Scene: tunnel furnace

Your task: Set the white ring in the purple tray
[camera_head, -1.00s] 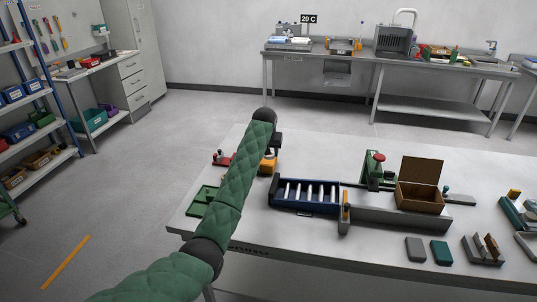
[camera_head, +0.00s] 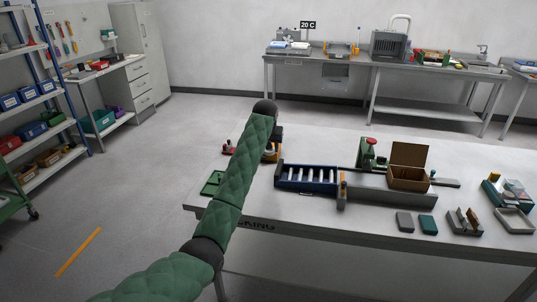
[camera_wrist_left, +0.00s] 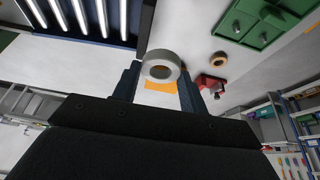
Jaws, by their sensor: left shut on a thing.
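The white ring (camera_wrist_left: 152,75) is between the fingers of my left gripper (camera_wrist_left: 158,84) in the left wrist view, and the fingers are shut on it. In the head view my green-sleeved left arm reaches over the near left part of the table, and it mostly hides the left gripper (camera_head: 271,150) and the ring. A small purple item (camera_head: 117,112) shows on the low shelf of the left bench; it is too small to tell whether it is a tray. My right gripper is out of view.
The table (camera_head: 330,225) holds a blue roller tray (camera_head: 307,187), an open brown box (camera_head: 408,182) and a green tray (camera_head: 212,183). A tan ring (camera_wrist_left: 219,58) and red item (camera_wrist_left: 208,82) lie near the gripper. Blue shelving (camera_head: 45,95) stands left. Open floor lies between.

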